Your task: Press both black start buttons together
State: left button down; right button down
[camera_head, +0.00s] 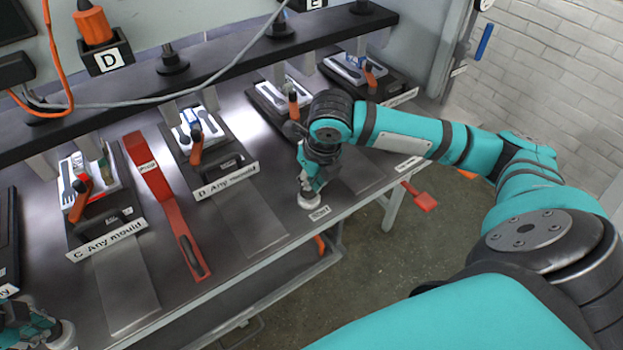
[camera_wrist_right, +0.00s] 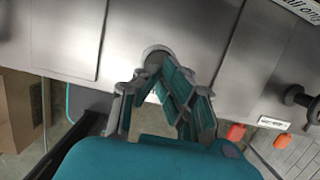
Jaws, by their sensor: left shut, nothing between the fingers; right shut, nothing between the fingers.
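The right start button's pale round housing (camera_head: 309,201) sits at the table's front edge, by a small label. My right gripper (camera_head: 305,186) is shut and empty, with its tips pointing down at this button. In the right wrist view the fingertips (camera_wrist_right: 157,66) overlap the round housing (camera_wrist_right: 152,51) and hide its black centre. I cannot tell whether they touch or press it. My left gripper (camera_head: 50,328) is shut and empty at the lower left corner, partly cut off. It is beside a pale round housing (camera_head: 66,336), probably the left button; its black top is not clearly visible.
Moulds with orange-handled clamps (camera_head: 197,148) stand along the table (camera_head: 262,200) under a dark press beam (camera_head: 230,55). A long red tool (camera_head: 168,205) lies between moulds C and D. A grey cable (camera_head: 190,90) hangs across the beam. Bare floor lies in front.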

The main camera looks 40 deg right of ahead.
pick_arm(q)
jog(key=shift+x, duration=0.8)
jog(key=shift+s, duration=0.25)
jog(key=shift+f, duration=0.1)
pick_arm(e)
jog(key=shift+f, duration=0.1)
jog(key=shift+s+x, duration=0.25)
jog(key=shift+x, duration=0.8)
jog(key=shift+f, duration=0.15)
pick_arm(q)
jog(key=shift+w+v, duration=0.2)
jog(key=shift+v, duration=0.6)
jog(key=shift+w+v, duration=0.2)
jog(key=shift+v, duration=0.65)
jog(key=shift+w+v, duration=0.2)
jog(key=shift+v, duration=0.6)
